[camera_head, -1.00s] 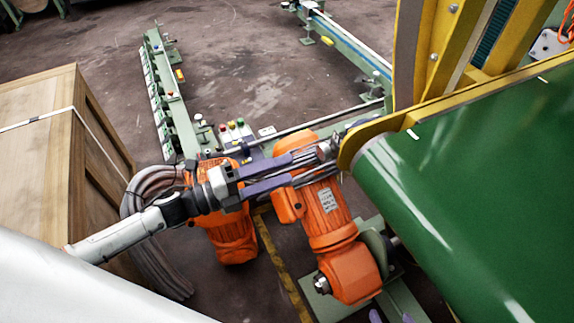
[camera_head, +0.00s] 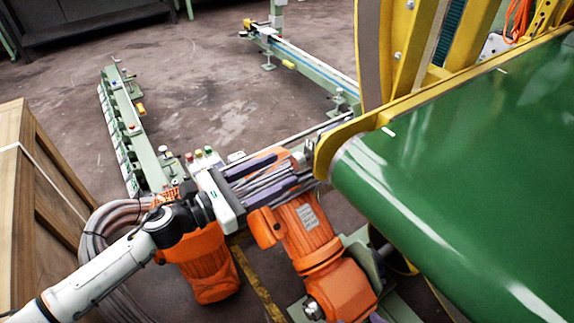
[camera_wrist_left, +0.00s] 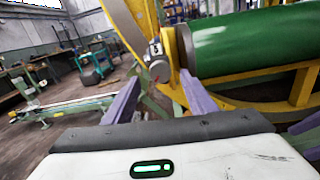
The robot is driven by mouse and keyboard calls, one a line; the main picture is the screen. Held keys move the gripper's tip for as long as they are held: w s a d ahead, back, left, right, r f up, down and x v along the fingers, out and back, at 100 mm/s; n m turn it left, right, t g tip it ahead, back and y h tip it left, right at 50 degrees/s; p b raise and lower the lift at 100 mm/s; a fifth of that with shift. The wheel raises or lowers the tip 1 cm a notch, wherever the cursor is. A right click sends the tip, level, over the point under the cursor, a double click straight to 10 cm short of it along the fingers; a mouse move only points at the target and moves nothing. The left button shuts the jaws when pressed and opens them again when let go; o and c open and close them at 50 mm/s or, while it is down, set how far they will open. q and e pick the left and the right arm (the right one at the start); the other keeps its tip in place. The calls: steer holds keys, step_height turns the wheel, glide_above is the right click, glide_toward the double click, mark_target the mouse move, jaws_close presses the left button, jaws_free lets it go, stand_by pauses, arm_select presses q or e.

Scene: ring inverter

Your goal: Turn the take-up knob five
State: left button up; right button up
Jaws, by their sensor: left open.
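In the left wrist view a small grey block with a dark "5" mark (camera_wrist_left: 155,48) sits on the end of the yellow frame, beside the green roller (camera_wrist_left: 245,42). A grey knob-like part (camera_wrist_left: 158,68) is just below it, between my fingers in the picture. My left gripper (camera_head: 284,172) is open, its two purple fingers pointing at the yellow frame's end (camera_head: 328,150); its fingers also show in the left wrist view (camera_wrist_left: 161,76). Nothing is seen between them in contact. A purple tip, likely my right gripper (camera_head: 378,318), barely shows at the bottom edge.
Orange motors (camera_head: 335,285) lie below my left gripper. The green belt roller (camera_head: 450,170) fills the right. A wooden crate (camera_head: 40,185) and a bundle of grey hoses (camera_head: 95,235) are at left. A button box (camera_head: 205,158) stands behind my wrist.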

mark_target(294, 163)
arm_select(q)
steer(key=shift+x, duration=1.9)
arm_select(e)
steer(key=shift+s+f, duration=0.1)
steer(key=shift+f, duration=0.2)
arm_select(q)
steer(key=c, duration=1)
steer(key=shift+c, duration=0.2)
arm_select(e)
steer(key=shift+r, duration=0.25)
